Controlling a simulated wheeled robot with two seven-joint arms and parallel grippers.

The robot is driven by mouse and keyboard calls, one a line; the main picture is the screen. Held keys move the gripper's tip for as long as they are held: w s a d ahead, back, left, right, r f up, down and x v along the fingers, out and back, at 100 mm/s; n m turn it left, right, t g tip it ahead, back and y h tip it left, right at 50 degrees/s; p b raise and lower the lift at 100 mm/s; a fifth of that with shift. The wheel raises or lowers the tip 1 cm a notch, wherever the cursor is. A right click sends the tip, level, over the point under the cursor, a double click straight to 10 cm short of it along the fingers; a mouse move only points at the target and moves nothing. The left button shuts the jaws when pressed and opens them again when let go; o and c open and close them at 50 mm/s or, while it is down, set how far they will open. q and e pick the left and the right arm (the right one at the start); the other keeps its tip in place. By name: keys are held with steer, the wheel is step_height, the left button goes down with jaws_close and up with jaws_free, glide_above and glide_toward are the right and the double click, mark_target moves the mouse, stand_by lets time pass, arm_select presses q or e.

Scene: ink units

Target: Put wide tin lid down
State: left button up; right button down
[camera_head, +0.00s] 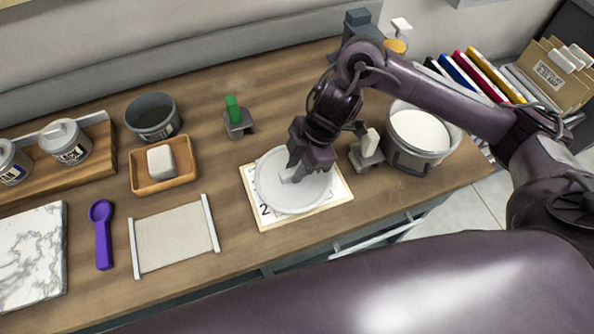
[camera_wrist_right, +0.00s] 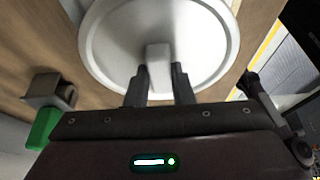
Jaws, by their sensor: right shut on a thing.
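The wide tin lid (camera_head: 275,192) is a round, pale grey disc with a raised block handle, over the white printed card (camera_head: 258,216) on the wooden counter. My right gripper (camera_head: 296,175) is above it and shut on its handle. In the right wrist view the lid (camera_wrist_right: 110,40) fills the top middle, and my right gripper's fingers (camera_wrist_right: 160,85) stand on both sides of the handle (camera_wrist_right: 158,60). I cannot tell whether the lid touches the card or hangs just above it. My left gripper does not show.
A wide grey tin (camera_head: 416,148) with white contents stands open to the right. A small grey holder with a white block (camera_head: 368,145) is between. A holder with a green block (camera_head: 236,118), a wooden tray (camera_head: 163,178) and an open dark tin (camera_head: 153,116) stand left.

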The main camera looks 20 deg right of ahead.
step_height(320, 180, down, 2)
steer(key=shift+f, duration=0.1)
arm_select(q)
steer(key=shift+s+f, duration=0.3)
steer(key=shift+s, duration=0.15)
arm_select(e)
steer(key=shift+f, duration=0.1)
steer(key=c, duration=1.3)
jaws_free()
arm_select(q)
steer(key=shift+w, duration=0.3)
arm_select(e)
steer(key=shift+o, duration=0.2)
steer(key=shift+r, duration=0.3)
arm_select(q)
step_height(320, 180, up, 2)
steer(key=shift+p, duration=0.9)
arm_select(e)
steer(key=v, duration=1.1)
steer(key=shift+d+r, duration=0.25)
